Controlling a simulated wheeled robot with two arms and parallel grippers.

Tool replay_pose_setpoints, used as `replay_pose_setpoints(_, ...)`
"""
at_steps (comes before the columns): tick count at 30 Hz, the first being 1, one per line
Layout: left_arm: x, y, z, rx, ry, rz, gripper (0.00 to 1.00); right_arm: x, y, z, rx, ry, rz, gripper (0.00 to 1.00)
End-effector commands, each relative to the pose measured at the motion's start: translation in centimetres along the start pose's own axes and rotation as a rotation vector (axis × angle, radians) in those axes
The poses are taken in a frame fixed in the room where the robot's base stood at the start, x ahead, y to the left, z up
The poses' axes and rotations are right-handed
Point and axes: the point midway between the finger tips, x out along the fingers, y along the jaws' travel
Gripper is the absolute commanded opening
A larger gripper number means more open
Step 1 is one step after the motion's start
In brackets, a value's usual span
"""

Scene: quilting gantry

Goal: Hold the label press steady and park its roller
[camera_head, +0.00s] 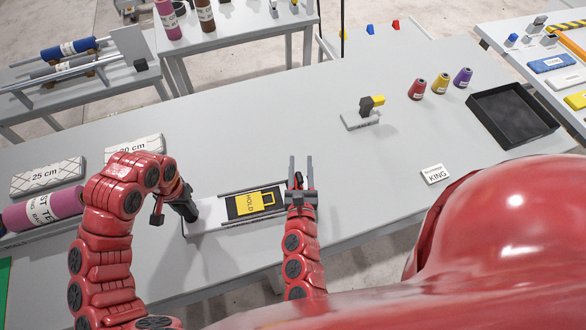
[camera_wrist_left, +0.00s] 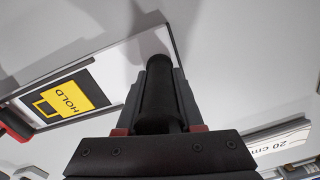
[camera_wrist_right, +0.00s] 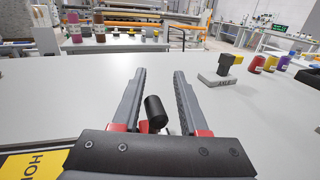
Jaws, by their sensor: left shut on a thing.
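The label press (camera_head: 205,222) is a pale flat base with rails and a black and yellow HOLD plate (camera_head: 253,203), on the near part of the grey table. It also shows in the left wrist view (camera_wrist_left: 125,65). My left gripper (camera_head: 185,200) is shut on the black upright handle (camera_wrist_left: 156,90) at the press's left end. My right gripper (camera_head: 300,165) is open at the press's right end, its fingers pointing away across the table. A short black cylinder, seemingly the roller's grip (camera_wrist_right: 156,112), lies between its fingers, apart from both.
Label blocks marked 25 cm (camera_head: 46,177) and 20 cm (camera_head: 134,150) lie at left. A small grey stand with a yellow-topped part (camera_head: 361,118), several thread cones (camera_head: 440,83), a black tray (camera_head: 512,116) and a KING card (camera_head: 435,174) are at right. The table's middle is clear.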

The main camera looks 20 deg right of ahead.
Motion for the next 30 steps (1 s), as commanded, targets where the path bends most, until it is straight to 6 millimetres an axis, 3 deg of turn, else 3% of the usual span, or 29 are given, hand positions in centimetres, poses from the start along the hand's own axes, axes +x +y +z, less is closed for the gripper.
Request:
replay_pose_setpoints(4, 0.1, -0.1, 0.1, -0.003, -0.003, -0.002, 0.00, 0.0, -0.1, 3.1, 0.007, -0.005, -0.003, 0.42)
replay_pose_setpoints(12, 0.1, -0.1, 0.1, -0.003, -0.003, -0.002, 0.00, -0.1, 0.0, 6.5, 0.004, -0.003, 0.000, 0.42)
replay_pose_setpoints(28, 0.1, -0.1, 0.1, -0.004, -0.002, -0.002, 0.00, -0.1, -0.2, 7.2, 0.000, -0.001, -0.002, 0.42)
replay_pose_setpoints(29, 0.1, -0.1, 0.1, -0.004, -0.001, -0.002, 0.40, -0.1, -0.2, 7.2, 0.000, -0.001, -0.002, 0.42)
replay_pose_setpoints(30, 0.1, -0.1, 0.1, -0.003, -0.001, -0.002, 0.47, -0.1, -0.2, 7.2, 0.000, -0.001, -0.002, 0.42)
